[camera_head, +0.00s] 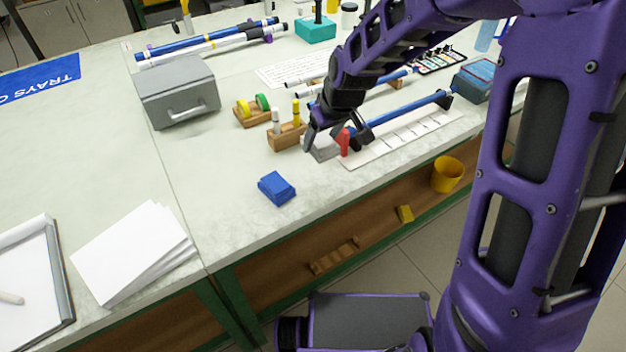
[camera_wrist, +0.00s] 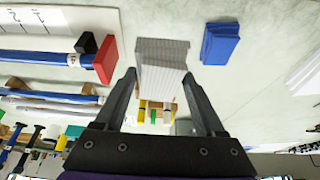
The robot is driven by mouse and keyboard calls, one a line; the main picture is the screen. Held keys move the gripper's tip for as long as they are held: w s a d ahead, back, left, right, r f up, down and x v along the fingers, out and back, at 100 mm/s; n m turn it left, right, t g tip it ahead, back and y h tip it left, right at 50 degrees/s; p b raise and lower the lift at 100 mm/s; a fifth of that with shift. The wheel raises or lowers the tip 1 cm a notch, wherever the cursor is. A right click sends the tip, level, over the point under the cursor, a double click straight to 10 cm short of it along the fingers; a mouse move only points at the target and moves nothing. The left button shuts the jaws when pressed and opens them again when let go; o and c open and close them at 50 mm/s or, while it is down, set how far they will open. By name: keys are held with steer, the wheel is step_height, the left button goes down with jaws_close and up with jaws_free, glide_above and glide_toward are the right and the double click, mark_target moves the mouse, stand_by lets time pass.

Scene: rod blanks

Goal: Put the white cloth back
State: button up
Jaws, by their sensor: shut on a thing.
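A folded white cloth (camera_wrist: 162,58) with layered edges is between the two fingers of my gripper (camera_wrist: 160,80) in the wrist view. My gripper is shut on it. In the head view my gripper (camera_head: 325,135) is low over the bench, and the cloth (camera_head: 322,154) shows as a pale grey patch under it, partly hidden by the fingers. I cannot tell whether the cloth touches the bench top. A folded blue cloth (camera_head: 276,188) lies on the bench to the front left; it also shows beside the white cloth in the wrist view (camera_wrist: 220,44).
A red block (camera_head: 344,142) at the end of a blue rod (camera_head: 400,118) is just right of my gripper. A wooden holder (camera_head: 287,137) with upright pegs stands close on the left. A grey box (camera_head: 178,92) is farther left. The bench around the blue cloth is clear.

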mark_target(330, 152)
step_height(330, 152, down, 10)
steer(key=shift+r+b, duration=0.1)
steer(key=shift+b, duration=0.75)
steer(key=shift+f, duration=0.25)
steer(key=o, duration=1.3)
steer(key=shift+d+r, duration=0.15)
steer(key=shift+r, duration=0.4)
steer(key=p+v, duration=0.2)
steer(key=v, duration=0.9)
steer(key=shift+s+r+p, duration=0.1)
steer(key=shift+p, duration=0.3)
